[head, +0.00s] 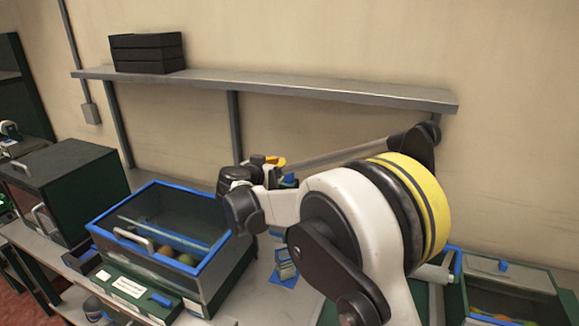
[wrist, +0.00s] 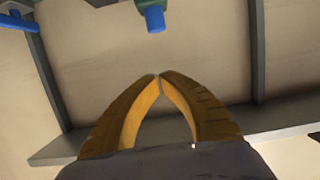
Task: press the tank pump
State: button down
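My gripper (wrist: 158,77) shows in the wrist view with its two yellow fingers meeting at the tips and nothing between them. In the head view its orange-yellow part (head: 274,161) is small and partly hidden by my arm, above and right of the blue-rimmed tank. The tank (head: 103,230) has clear walls, a white handle and round fruit inside. I cannot tell for certain which part is the pump. A blue knob (wrist: 155,18) on a green body shows at the top of the wrist view, apart from the fingertips.
A wall shelf (head: 300,88) carries black trays (head: 147,53). A dark box (head: 60,180) stands left of the tank. A green panel (head: 125,288) with a blue button (head: 161,299) is in front of it. A bin (head: 512,275) with fruit is at right.

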jog(key=b+x, duration=0.2)
jog(key=x, duration=0.7)
jog(key=shift+w+d+f, duration=0.15)
jog(key=shift+w+d, duration=0.1)
jog(key=shift+w, duration=0.05)
jog(key=shift+w+f+b, duration=0.2)
jog(key=shift+f+b, duration=0.15)
jog(key=shift+f, duration=1.55)
